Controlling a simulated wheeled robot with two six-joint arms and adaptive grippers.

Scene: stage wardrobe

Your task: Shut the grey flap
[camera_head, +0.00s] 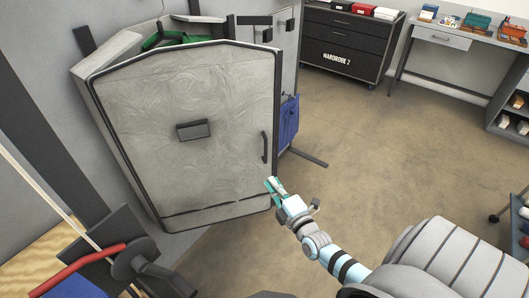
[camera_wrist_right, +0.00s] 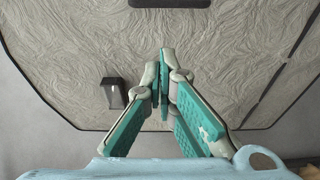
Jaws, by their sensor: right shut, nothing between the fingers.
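The grey flap (camera_head: 185,100) is a large textured panel with a dark edge on the grey cabinet at the left in the head view. It has a dark upright handle (camera_head: 264,147) near its right edge and a small dark plate (camera_head: 193,130) at its middle. Green contents (camera_head: 165,40) show above its top edge. My right gripper (camera_head: 273,185) is shut and empty, by the flap's lower right edge below the handle. In the right wrist view its fingertips (camera_wrist_right: 163,62) meet in front of the flap (camera_wrist_right: 230,50); contact cannot be told. My left gripper is out of view.
A blue hanging item (camera_head: 289,122) is just right of the flap. A dark drawer chest (camera_head: 345,50) and a desk (camera_head: 455,40) stand at the back. Dark fittings with a red bar (camera_head: 80,270) are at the lower left. The middle floor is clear.

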